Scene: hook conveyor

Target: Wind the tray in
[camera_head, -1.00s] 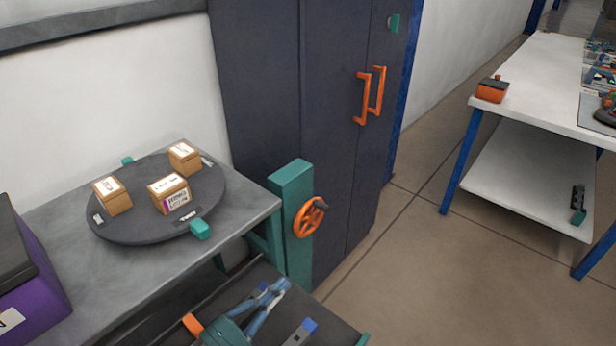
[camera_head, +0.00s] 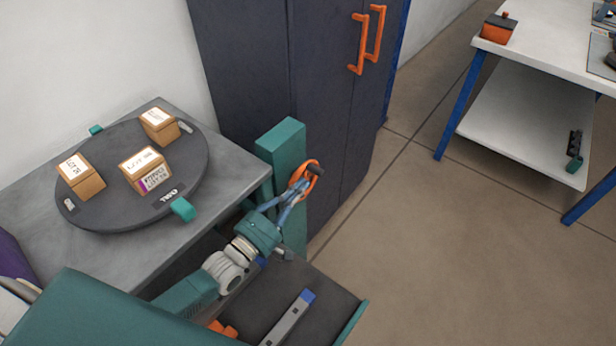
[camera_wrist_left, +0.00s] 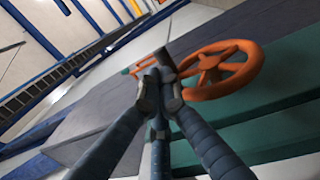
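An orange handwheel (camera_head: 306,182) with a dark crank knob (camera_head: 317,167) sits on a teal post (camera_head: 282,145) beside the grey table. A dark tray (camera_head: 340,292) with a teal front edge juts out low, under the table. My left gripper (camera_head: 298,186) reaches up to the wheel. In the left wrist view its fingertips (camera_wrist_left: 159,92) are close together at the crank knob (camera_wrist_left: 164,60), beside the orange wheel (camera_wrist_left: 215,72). Whether they grip the knob is unclear. My right gripper is not in view.
A dark turntable (camera_head: 100,210) on the grey table (camera_head: 226,165) carries labelled boxes (camera_head: 145,168). A grey bar with a blue end (camera_head: 290,318) lies on the tray. A dark cabinet (camera_head: 325,120) stands behind the post. A white table (camera_head: 545,55) stands at right, with clear floor between.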

